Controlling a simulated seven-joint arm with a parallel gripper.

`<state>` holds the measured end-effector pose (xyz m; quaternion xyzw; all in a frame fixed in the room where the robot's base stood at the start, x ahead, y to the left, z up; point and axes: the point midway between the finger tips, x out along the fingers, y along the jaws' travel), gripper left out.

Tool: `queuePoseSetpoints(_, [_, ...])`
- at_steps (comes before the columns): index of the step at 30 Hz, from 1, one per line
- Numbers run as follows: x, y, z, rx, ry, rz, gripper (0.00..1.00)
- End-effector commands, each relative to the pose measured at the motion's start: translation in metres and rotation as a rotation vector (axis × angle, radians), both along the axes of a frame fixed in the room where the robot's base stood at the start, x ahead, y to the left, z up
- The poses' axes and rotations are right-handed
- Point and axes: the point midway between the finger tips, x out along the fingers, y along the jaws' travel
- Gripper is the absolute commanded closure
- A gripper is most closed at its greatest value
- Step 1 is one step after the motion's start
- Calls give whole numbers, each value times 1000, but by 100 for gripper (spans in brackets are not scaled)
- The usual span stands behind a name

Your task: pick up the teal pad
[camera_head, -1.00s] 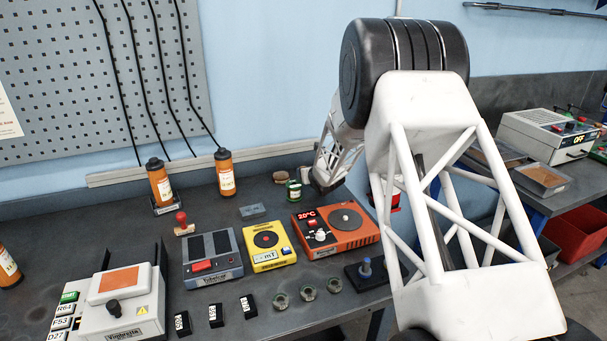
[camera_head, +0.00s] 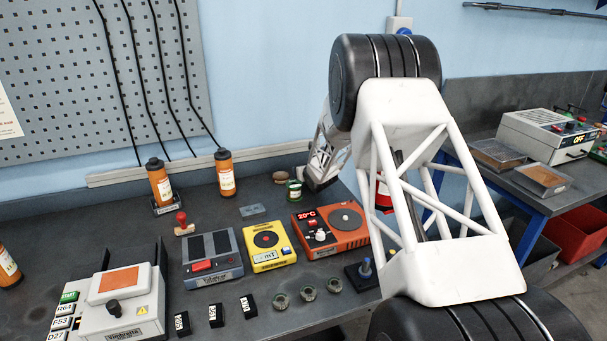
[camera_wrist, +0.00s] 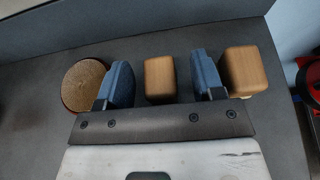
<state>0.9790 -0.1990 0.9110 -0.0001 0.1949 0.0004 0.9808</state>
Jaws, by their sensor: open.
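In the wrist view my gripper (camera_wrist: 163,85) has its two blue fingers spread. A small wooden block (camera_wrist: 159,79) shows between them, apart from both fingers. A second wooden block (camera_wrist: 249,70) stands just right of the right finger. A round cork-topped disc (camera_wrist: 86,82) lies left of the left finger. No face of these blocks shows teal, and their undersides are hidden. In the head view a flat grey-blue piece (camera_head: 252,210) lies on the bench behind the yellow device; I cannot tell if it is the teal pad. My fingers are hidden there behind my arm.
An orange hot plate (camera_head: 331,231), yellow device (camera_head: 268,247) and grey-blue device (camera_head: 211,259) stand nearer the front. A red-handled stamp (camera_head: 183,224) and orange bottles (camera_head: 226,172) are further left. The bench wall rises behind.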

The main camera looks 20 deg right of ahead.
Motion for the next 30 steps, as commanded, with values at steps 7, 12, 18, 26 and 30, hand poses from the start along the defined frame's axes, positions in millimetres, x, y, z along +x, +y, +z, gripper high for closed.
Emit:
queuePoseSetpoints(7, [1,0,-1,0,0,0,38])
queuePoseSetpoints(12, [1,0,-1,0,0,0,38])
queuePoseSetpoints(18, [1,0,-1,0,0,0,38])
queuePoseSetpoints(26, [1,0,-1,0,0,0,78])
queuePoseSetpoints(30, [1,0,-1,0,0,0,92])
